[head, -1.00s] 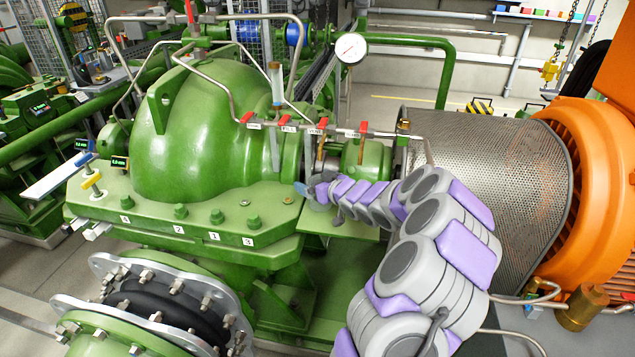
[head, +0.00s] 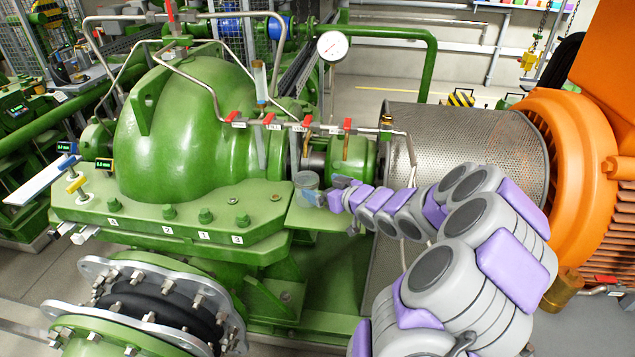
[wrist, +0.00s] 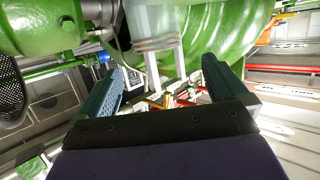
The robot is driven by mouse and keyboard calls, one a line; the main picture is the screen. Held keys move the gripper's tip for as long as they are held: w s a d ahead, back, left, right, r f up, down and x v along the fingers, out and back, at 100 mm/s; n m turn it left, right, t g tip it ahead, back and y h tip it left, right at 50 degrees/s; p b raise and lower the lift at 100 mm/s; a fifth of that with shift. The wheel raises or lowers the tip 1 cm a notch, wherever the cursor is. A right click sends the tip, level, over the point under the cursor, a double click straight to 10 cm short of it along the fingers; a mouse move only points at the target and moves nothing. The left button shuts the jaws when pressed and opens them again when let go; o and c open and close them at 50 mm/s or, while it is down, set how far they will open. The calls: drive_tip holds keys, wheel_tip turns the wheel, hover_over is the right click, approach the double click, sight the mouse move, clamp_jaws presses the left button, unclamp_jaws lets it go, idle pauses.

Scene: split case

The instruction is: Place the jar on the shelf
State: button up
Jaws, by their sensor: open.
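A small clear jar (head: 307,188) stands upright on a flat green ledge (head: 318,220) at the side of the green pump. My gripper (head: 334,191) is just to the right of the jar, at about its height, and is small and partly blended with the jar in the head view. In the wrist view my gripper (wrist: 163,72) has its two dark fingers spread with nothing held between them. The clear jar (wrist: 158,25) shows there at the top middle, beyond the fingertips.
The green pump casing (head: 190,130) rises behind and left of the jar. A pipe with red-handled valves (head: 300,126) runs above it. A perforated metal guard (head: 465,140) and an orange motor (head: 570,160) stand to the right. A flanged pipe (head: 150,305) is in front.

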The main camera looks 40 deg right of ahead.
drive_tip(key=shift+s+d, duration=0.15)
drive_tip(key=shift+s, duration=0.2)
drive_tip(key=s+a+g+h, duration=0.1)
drive_tip(key=s+a+g, duration=0.1)
drive_tip(key=a+g, duration=0.35)
drive_tip(key=s+a+g, duration=0.2)
drive_tip(key=a, duration=0.7)
drive_tip(key=s+a+r+g+y, duration=0.1)
drive_tip(key=s+a+g, duration=0.3)
drive_tip(key=s+a, duration=0.6)
drive_tip(key=s+a+r+g, duration=0.2)
drive_tip(key=s+a+g, duration=0.3)
drive_tip(key=s+a, duration=0.5)
drive_tip(key=s, duration=0.8)
drive_tip(key=shift+s+a+n+y, duration=0.25)
drive_tip(key=shift+a+n+y, duration=0.05)
drive_tip(key=shift+a+y, duration=0.1)
